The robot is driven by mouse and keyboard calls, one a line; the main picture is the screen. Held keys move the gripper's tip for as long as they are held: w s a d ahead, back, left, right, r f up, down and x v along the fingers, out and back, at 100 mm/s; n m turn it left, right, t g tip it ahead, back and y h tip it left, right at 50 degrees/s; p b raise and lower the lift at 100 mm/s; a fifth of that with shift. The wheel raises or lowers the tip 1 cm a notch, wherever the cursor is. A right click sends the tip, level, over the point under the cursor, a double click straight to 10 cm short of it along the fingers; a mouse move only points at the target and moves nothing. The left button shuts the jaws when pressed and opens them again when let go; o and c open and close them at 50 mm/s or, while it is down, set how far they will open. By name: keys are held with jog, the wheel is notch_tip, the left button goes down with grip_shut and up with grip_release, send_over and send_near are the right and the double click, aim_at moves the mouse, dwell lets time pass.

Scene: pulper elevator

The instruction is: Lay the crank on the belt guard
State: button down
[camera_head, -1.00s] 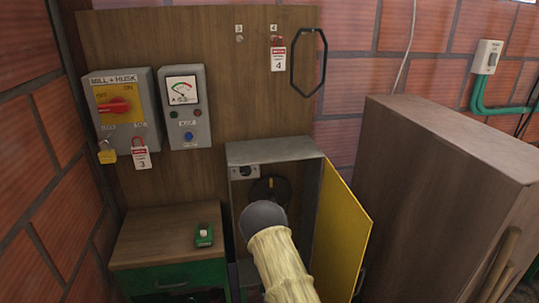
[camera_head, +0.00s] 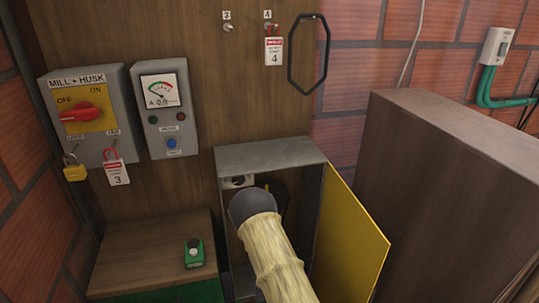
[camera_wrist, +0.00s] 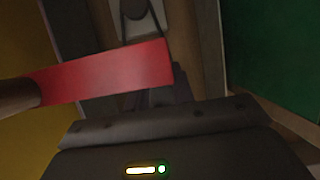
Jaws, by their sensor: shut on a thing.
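The crank shows in the wrist view as a flat red bar (camera_wrist: 110,75) with a brown grip (camera_wrist: 18,95) at the left edge. My gripper (camera_wrist: 172,98) is shut on it; the contact is dark and partly hidden. In the head view my sleeved arm reaches into an open grey cabinet (camera_head: 270,153) and hides the gripper and crank. The cabinet's yellow door (camera_head: 350,240) stands open at the right. I cannot tell for sure which part is the belt guard. A dark round part inside the cabinet is mostly hidden behind my arm.
A wooden-topped green cabinet (camera_head: 130,255) with a small green box (camera_head: 194,252) stands at the left. A large brown cabinet (camera_head: 430,190) stands close at the right. Switch boxes (camera_head: 85,105) and a black octagonal loop (camera_head: 293,65) are on the wooden board above.

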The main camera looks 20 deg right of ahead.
notch_tip(320, 180, up, 22)
jog(key=p, duration=2.2)
jog(key=shift+f, duration=0.15)
jog(key=shift+d, duration=0.1)
